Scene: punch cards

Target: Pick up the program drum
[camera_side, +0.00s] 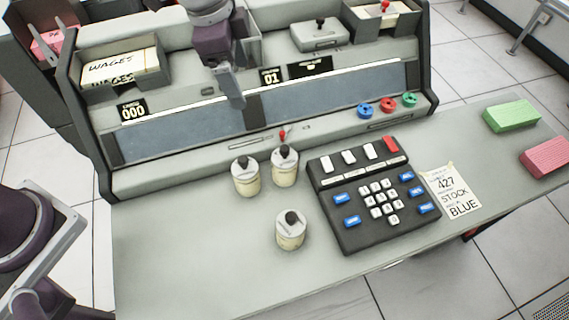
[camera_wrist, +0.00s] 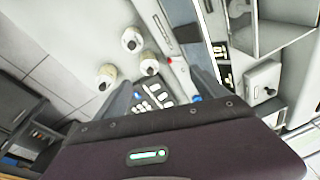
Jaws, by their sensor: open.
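Three cream cylinders with grey tops and black knobs, which look like drums, stand upright on the desk in the side view: a left drum (camera_side: 246,180), a back drum (camera_side: 285,170) and a front drum (camera_side: 290,235). I cannot tell which is the program drum. They also show in the wrist view, one at the top (camera_wrist: 132,40), one by the console (camera_wrist: 149,66) and one at the left (camera_wrist: 105,76). My gripper (camera_side: 235,98) is open and empty, above the console and behind the drums. Its spread fingers (camera_wrist: 163,90) show in the wrist view.
A black keypad (camera_side: 345,222) lies right of the drums, beside a paper note (camera_side: 450,193). Green (camera_side: 511,116) and pink (camera_side: 548,156) card stacks sit at the right. The console (camera_side: 175,165) rises behind, with a card tray (camera_side: 122,72). Bare desk lies front left.

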